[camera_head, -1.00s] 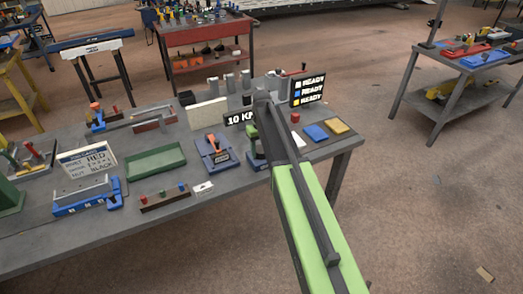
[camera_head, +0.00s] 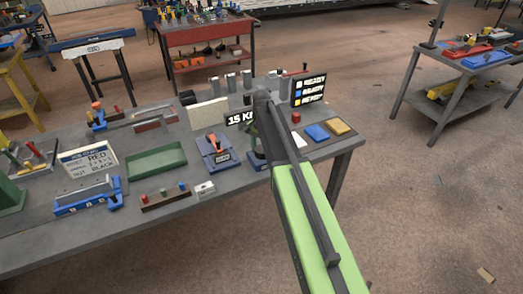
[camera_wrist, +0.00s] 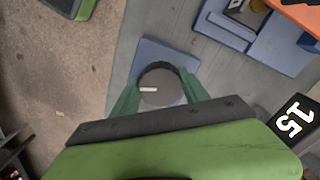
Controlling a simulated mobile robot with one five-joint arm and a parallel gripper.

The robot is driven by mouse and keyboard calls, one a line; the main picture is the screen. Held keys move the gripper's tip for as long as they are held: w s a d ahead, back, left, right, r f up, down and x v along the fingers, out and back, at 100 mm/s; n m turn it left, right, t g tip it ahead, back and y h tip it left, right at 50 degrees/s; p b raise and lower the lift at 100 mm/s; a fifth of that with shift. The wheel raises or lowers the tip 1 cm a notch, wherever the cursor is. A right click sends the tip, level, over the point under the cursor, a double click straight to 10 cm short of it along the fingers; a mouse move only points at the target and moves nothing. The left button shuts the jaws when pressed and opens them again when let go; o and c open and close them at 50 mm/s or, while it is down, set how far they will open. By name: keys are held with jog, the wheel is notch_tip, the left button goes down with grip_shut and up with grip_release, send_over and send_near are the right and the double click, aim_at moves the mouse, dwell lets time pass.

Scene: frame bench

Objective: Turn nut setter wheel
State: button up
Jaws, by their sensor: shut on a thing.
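The nut setter wheel (camera_wrist: 160,88) is a dark round knob with a white mark on its grey top, pointing sideways in the wrist view. It sits on a blue-grey base plate (camera_wrist: 160,53) on the bench. My gripper (camera_wrist: 160,92) has its green fingers on both sides of the wheel, shut on it. A black display with white text (camera_head: 239,119) stands beside it and reads 15 with a partly hidden unit; it also shows in the wrist view (camera_wrist: 292,122). In the head view my arm hides the wheel.
A blue fixture with an orange handle (camera_head: 216,150) stands just left on the bench. A green tray (camera_head: 156,160) lies farther left. A red block (camera_head: 296,118), a blue pad (camera_head: 316,132) and a yellow pad (camera_head: 338,127) lie to the right. A status board (camera_head: 310,89) stands behind.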

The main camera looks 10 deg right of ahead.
aim_at(261, 149)
jog(key=m, duration=0.4)
jog(key=shift+m, duration=0.3)
jog(key=shift+a+m, duration=0.1)
jog(key=shift+m, duration=2.4)
jog(key=shift+w, duration=0.1)
jog(key=o, duration=1.4)
notch_tip(261, 149, up, 18)
jog(key=p, duration=1.7)
jog(key=shift+f, duration=0.25)
